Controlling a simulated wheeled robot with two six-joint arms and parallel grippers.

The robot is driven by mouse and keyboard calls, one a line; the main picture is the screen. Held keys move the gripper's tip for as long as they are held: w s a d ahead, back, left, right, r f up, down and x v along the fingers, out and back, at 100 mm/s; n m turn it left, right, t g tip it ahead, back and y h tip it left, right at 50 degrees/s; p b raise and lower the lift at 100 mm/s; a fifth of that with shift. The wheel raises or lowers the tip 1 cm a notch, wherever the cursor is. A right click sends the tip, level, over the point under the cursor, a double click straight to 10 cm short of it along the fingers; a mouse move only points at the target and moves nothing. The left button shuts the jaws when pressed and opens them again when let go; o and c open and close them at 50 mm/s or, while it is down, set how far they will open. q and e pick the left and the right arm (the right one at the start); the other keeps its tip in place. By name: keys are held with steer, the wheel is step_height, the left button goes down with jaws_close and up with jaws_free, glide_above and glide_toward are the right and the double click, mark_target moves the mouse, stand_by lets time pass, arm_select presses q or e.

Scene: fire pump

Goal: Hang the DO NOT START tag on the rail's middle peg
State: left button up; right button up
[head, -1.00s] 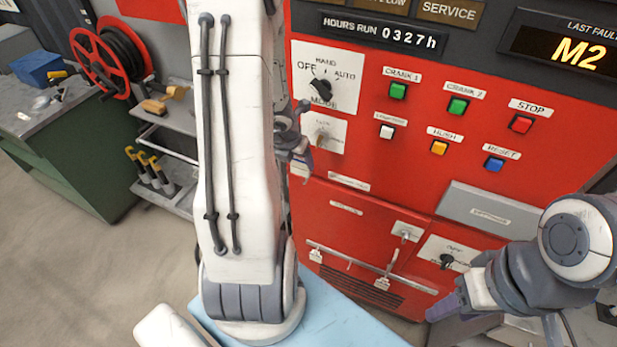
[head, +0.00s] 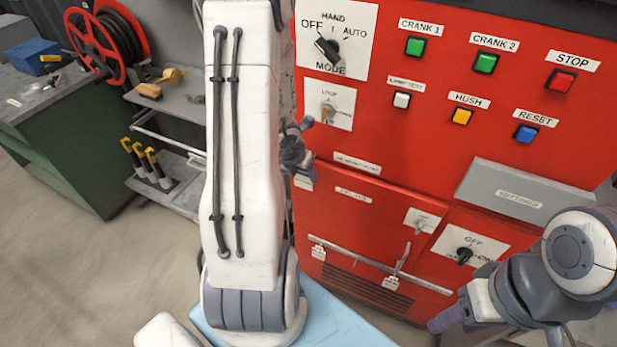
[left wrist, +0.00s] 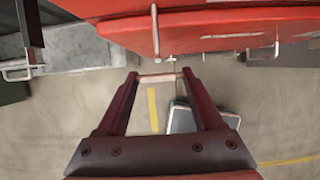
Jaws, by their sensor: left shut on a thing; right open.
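My left gripper (head: 301,168) is partly hidden behind my white left arm, in front of the red panel. It is shut on a small pale tag (head: 304,183), its print too small to read. In the left wrist view the tag (left wrist: 160,77) shows as a thin, nearly edge-on strip between the fingertips. The rail (head: 350,259) runs along the lower red cabinet, below and right of that gripper, apart from the held tag. Small whitish tags hang at its left end (head: 318,252) and further right (head: 391,282). I cannot tell the middle peg apart. My right gripper (head: 449,317) is open at lower right.
A lever (head: 403,258) stands out close to the rail. The grey SETTINGS box (head: 513,190) and a rotary switch (head: 465,256) are to the right. A blue surface (head: 335,322) lies below. A shelf cart (head: 175,185) and green bench (head: 75,140) stand left.

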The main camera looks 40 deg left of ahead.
arm_select(q)
steer(key=shift+f, duration=0.4)
steer(key=shift+w+r, duration=0.15)
steer(key=shift+w, duration=0.05)
steer(key=w+p, duration=0.1)
steer(key=w+a+p, duration=0.1)
steer(key=w+p, duration=0.1)
steer(key=shift+w+r, duration=0.15)
steer(key=shift+w, duration=0.15)
steer(key=shift+f+b, duration=0.35)
steer(key=shift+f, duration=0.3)
steer(key=shift+s+f, duration=0.1)
steer(key=shift+f+b, duration=0.15)
steer(key=shift+b, duration=0.15)
steer(key=o, duration=1.4)
steer(key=shift+o, duration=0.2)
